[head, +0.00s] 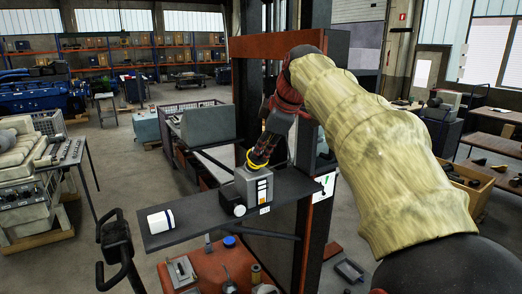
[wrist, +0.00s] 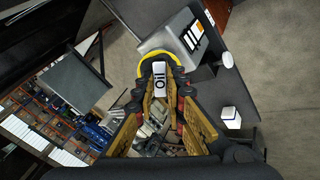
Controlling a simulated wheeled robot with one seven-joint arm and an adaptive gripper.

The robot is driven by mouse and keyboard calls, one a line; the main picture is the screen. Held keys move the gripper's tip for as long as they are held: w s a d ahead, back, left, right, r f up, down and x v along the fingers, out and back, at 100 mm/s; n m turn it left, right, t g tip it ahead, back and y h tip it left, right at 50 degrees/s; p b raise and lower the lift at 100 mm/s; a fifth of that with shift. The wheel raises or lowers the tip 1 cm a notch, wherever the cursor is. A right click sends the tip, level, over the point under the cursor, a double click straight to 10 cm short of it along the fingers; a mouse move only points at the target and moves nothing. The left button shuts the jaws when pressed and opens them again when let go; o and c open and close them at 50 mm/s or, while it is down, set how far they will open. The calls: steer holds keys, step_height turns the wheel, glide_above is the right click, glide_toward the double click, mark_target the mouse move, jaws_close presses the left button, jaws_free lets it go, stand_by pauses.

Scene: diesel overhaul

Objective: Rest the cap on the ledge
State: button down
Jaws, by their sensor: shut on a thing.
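My gripper (head: 263,152) points down above the grey box on the dark ledge (head: 190,234). In the wrist view its fingers (wrist: 160,88) are closed in on a part with a curved yellow rim, which I take to be the cap (wrist: 167,51). A white piece with black marks shows between the fingertips. In the head view the yellow rim of the cap (head: 257,167) shows at the fingertips, just above or at the box top; I cannot tell if they touch. The ledge also shows in the wrist view (wrist: 243,78). The fingers hide much of the cap.
The grey box (head: 253,188) has orange and white labels and a round knob (head: 239,210). An orange surface (head: 205,270) with small parts is below.

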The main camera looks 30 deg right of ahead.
steer(key=shift+s+r, duration=0.2)
steer(key=p+v, duration=0.1)
steer(key=v, duration=0.2)
steer(key=shift+s+r, duration=0.1)
steer(key=shift+r, duration=0.1)
steer(key=shift+p, duration=0.4)
steer(key=shift+g, duration=0.8)
steer(key=shift+w+a+r+p, duration=0.1)
steer(key=shift+w+a+p, duration=0.2)
steer(key=shift+a+p, duration=0.5)
steer(key=shift+w+a+p, duration=0.3)
steer(key=shift+a+p, duration=0.4)
steer(key=shift+p, duration=0.15)
steer(key=shift+w+a+r+p, duration=0.1)
steer(key=shift+w+a+p, duration=0.2)
steer(key=shift+a+p, duration=0.5)
steer(key=shift+d, duration=0.1)
